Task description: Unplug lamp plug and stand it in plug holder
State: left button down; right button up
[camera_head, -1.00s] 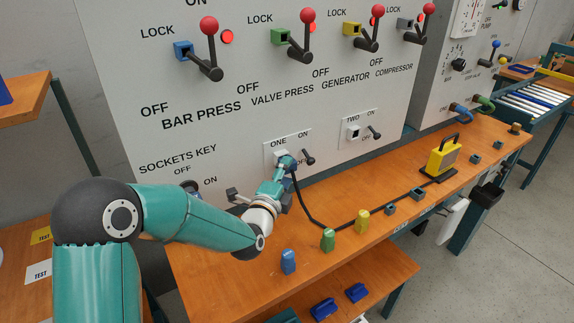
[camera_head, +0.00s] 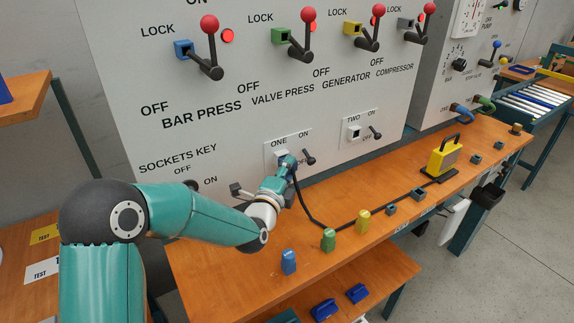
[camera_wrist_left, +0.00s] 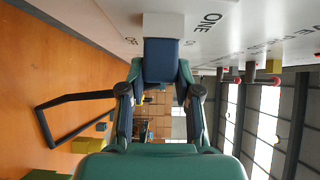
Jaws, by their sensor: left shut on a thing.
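My left gripper (camera_head: 287,169) is at socket ONE (camera_head: 278,148) on the grey panel. In the left wrist view its fingers (camera_wrist_left: 161,86) are shut on the dark blue lamp plug (camera_wrist_left: 161,60). The plug's far end meets the white socket box (camera_wrist_left: 163,24); its prongs are hidden. A black cord (camera_head: 313,218) runs from the plug along the bench to the yellow lamp (camera_head: 442,157). Small blue-grey open boxes (camera_head: 391,209) (camera_head: 417,194) sit on the bench; I cannot tell which is the plug holder. My right gripper is not in view.
Blue (camera_head: 288,262), green (camera_head: 328,240) and yellow (camera_head: 363,221) blocks stand on the wooden bench (camera_head: 225,285). A black switch lever (camera_head: 309,157) is just right of the gripper. Socket TWO (camera_head: 354,131) is farther right. The front left of the bench is clear.

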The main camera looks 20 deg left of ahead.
pick_arm(q)
jog(key=shift+s+d+f+b, duration=0.2)
jog(key=shift+s+d+b, duration=0.2)
jog(key=shift+d+b, duration=0.1)
dwell(0.4)
jog(key=shift+s+d, duration=0.1)
jog(key=shift+d, duration=0.05)
jog(key=shift+s+d+r+b, duration=0.15)
jog(key=shift+s+d+b, duration=0.2)
jog(key=shift+s+d, duration=0.5)
jog(key=shift+w+d, duration=0.1)
